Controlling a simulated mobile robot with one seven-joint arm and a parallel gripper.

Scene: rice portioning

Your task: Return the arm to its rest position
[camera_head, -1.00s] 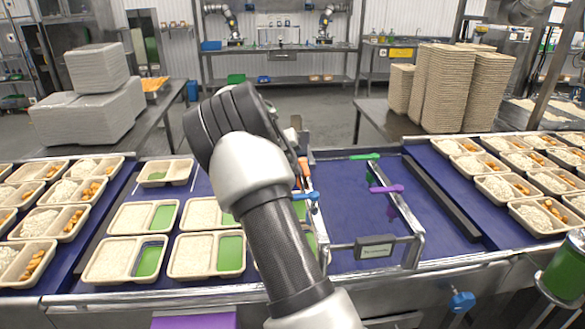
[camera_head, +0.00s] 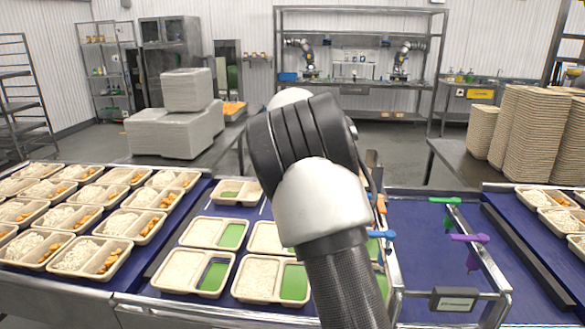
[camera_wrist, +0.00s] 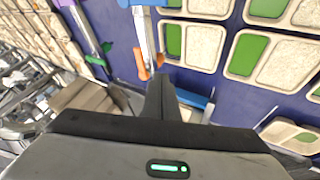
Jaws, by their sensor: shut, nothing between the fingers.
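My gripper (camera_wrist: 163,98) shows at the bottom middle of the wrist view, its dark fingers shut together with nothing between them. It is above the blue work surface, apart from the trays beyond it. In the head view my arm rises from the bottom right of centre and bends at a thick black and white joint. My arm hides the gripper there and covers part of the tray area behind it.
Rice trays (camera_head: 194,282) stand on the blue conveyor (camera_head: 150,262). Filled trays (camera_head: 80,257) crowd the left. A metal rail rack (camera_head: 478,255) with coloured handles stands right of my arm. Stacked tray piles (camera_head: 530,135) stand at the back right.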

